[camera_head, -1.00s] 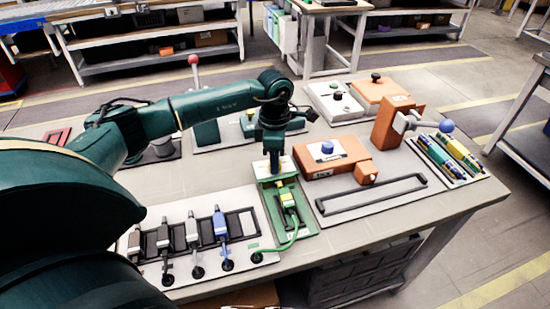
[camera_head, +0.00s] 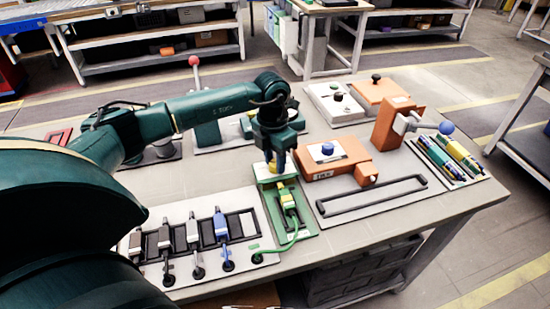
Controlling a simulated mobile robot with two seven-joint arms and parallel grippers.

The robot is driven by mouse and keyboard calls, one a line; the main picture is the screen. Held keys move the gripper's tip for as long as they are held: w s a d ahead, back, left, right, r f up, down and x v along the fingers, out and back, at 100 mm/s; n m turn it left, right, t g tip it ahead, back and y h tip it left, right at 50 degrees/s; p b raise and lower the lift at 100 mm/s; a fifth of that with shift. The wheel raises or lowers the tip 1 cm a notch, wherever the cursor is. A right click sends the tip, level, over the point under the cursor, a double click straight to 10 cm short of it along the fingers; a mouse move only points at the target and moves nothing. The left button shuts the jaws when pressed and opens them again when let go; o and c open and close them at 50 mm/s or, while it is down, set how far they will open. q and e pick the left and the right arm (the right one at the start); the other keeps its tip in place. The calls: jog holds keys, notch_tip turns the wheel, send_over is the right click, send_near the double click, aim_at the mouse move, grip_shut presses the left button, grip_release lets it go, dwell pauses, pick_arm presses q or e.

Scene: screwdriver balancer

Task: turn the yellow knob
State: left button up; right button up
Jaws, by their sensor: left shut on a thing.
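My left arm reaches in from the left, and my left gripper (camera_head: 276,165) points down over the back end of a green box (camera_head: 266,185). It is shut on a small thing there. A small yellow bit (camera_head: 272,167) shows at the fingertips, which fits the yellow knob; the fingers hide most of it. A green plug with a cable (camera_head: 288,200) sits at the front of the same green unit. My right gripper is not in view.
A row of plugs on cables (camera_head: 193,240) stands at front left. An orange box with a blue knob (camera_head: 328,149) is right of the gripper. An orange block with a blue-balled lever (camera_head: 395,122) and a tray of coloured cylinders (camera_head: 450,158) are farther right.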

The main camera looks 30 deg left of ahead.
aim_at(273, 162)
pick_arm(q)
jog(key=shift+n, duration=0.3)
jog(key=o, duration=1)
jog(key=r, duration=1.3)
jog(key=shift+a+r+b, duration=0.1)
jog(key=shift+a+b, duration=0.2)
jog(key=shift+b, duration=0.1)
